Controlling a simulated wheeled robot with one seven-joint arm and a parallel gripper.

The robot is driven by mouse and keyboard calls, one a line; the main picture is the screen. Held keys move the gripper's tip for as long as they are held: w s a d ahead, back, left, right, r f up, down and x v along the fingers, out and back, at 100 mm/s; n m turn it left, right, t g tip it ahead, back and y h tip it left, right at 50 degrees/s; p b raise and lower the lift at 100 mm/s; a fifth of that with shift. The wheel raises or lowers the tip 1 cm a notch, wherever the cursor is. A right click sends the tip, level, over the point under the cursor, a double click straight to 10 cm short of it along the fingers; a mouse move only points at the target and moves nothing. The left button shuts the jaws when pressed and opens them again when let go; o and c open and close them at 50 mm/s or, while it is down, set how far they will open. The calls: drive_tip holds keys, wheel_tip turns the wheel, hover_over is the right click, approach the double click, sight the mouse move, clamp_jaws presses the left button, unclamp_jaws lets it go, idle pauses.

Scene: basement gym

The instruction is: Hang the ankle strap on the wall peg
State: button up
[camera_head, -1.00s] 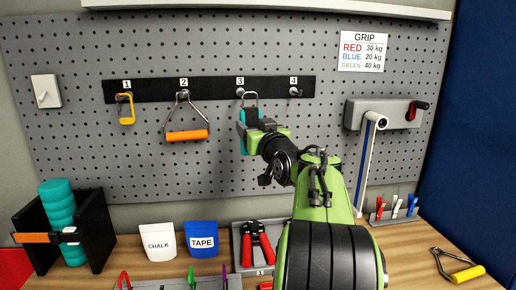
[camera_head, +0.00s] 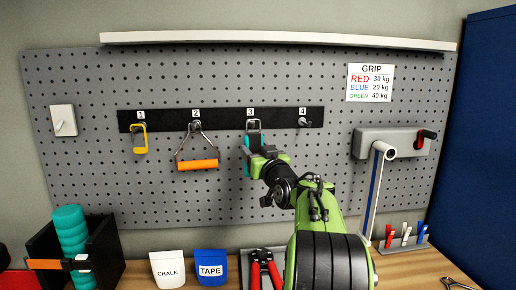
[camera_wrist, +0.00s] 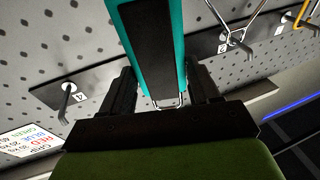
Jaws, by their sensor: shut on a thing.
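The ankle strap (camera_head: 247,161) is a teal and black band with a metal ring (camera_head: 253,125) at its upper end. My gripper (camera_head: 257,158) is shut on the strap and holds it upright in front of the pegboard at peg 3. In the head view the ring overlaps peg 3; I cannot tell whether it is around the peg or in front of it. In the wrist view the strap (camera_wrist: 152,45) lies between the dark fingers, with part of the metal ring (camera_wrist: 168,105) near the palm. Peg 3 itself is mostly hidden.
The black peg rail (camera_head: 225,121) also holds a yellow clip (camera_head: 139,139) on peg 1 and an orange-handled grip (camera_head: 198,165) on peg 2. Peg 4 (camera_head: 304,122) is empty. A grey crank unit (camera_head: 365,143) projects at right. Bins and tools stand on the bench below.

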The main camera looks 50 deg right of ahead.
drive_tip(key=w+d+f+p, duration=0.2)
drive_tip(key=w+d+p, duration=0.1)
drive_tip(key=w+d, duration=0.1)
drive_tip(key=shift+w+d+p, duration=0.15)
drive_tip(key=shift+w+p, duration=0.2)
drive_tip(key=shift+w, duration=0.2)
idle(0.3)
drive_tip(key=shift+r, duration=0.1)
idle(0.4)
drive_tip(key=o, duration=1.2)
drive_tip(key=b+v, duration=0.5)
drive_tip(key=v, duration=1)
drive_tip(key=shift+s+b, duration=0.3)
drive_tip(key=shift+s, duration=0.1)
